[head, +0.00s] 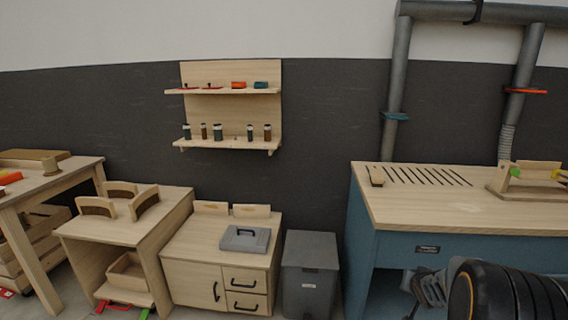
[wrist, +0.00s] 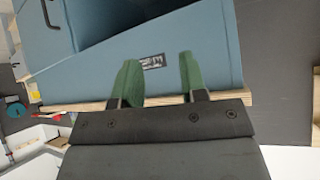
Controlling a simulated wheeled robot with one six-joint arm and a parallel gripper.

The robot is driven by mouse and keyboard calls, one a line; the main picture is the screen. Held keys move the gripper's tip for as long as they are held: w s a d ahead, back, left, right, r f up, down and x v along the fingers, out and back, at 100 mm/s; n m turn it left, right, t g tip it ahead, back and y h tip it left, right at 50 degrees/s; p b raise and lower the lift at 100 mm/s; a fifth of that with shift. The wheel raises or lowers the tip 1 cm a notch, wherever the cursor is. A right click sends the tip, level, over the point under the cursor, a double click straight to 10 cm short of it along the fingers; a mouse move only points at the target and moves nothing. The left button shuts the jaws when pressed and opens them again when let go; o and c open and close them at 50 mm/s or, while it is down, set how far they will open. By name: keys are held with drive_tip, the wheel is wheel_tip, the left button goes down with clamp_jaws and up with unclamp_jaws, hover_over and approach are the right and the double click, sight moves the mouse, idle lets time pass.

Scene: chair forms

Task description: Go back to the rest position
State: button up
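My gripper (wrist: 158,82) shows in the wrist view with two green fingers standing apart. Nothing is between the fingers. Behind them is the blue front of the workbench (wrist: 205,40), with a small dark label on it. A black rounded part of my own arm fills the lower right corner there and hides part of the blue workbench (head: 430,250).
A wall shelf (head: 230,110) holds small jars. Below it are a low cabinet (head: 190,250) with a grey case (head: 245,238), a grey bin (head: 309,270), and a stand with curved wooden chair forms (head: 145,200). Pipes (head: 398,90) rise behind the workbench.

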drive_tip(key=s+a+r+n+g+y+p, duration=0.1)
drive_tip(key=s+a+r+p, duration=0.3)
drive_tip(key=a+r, duration=0.3)
drive_tip(key=s+a+r+n+g+p, duration=0.1)
drive_tip(key=s+a+r+p, duration=0.3)
drive_tip(key=r, duration=0.5)
drive_tip(key=s+a+r+n+g+y+p, duration=0.2)
drive_tip(key=s+a+r, duration=0.5)
drive_tip(key=s+a, duration=0.4)
drive_tip(key=n+p, duration=0.1)
drive_tip(key=p, duration=0.1)
drive_tip(key=shift+a+r+n+g+y+p, duration=0.2)
drive_tip(key=shift+n+g+y+p, duration=0.1)
drive_tip(key=shift+n+y, duration=0.1)
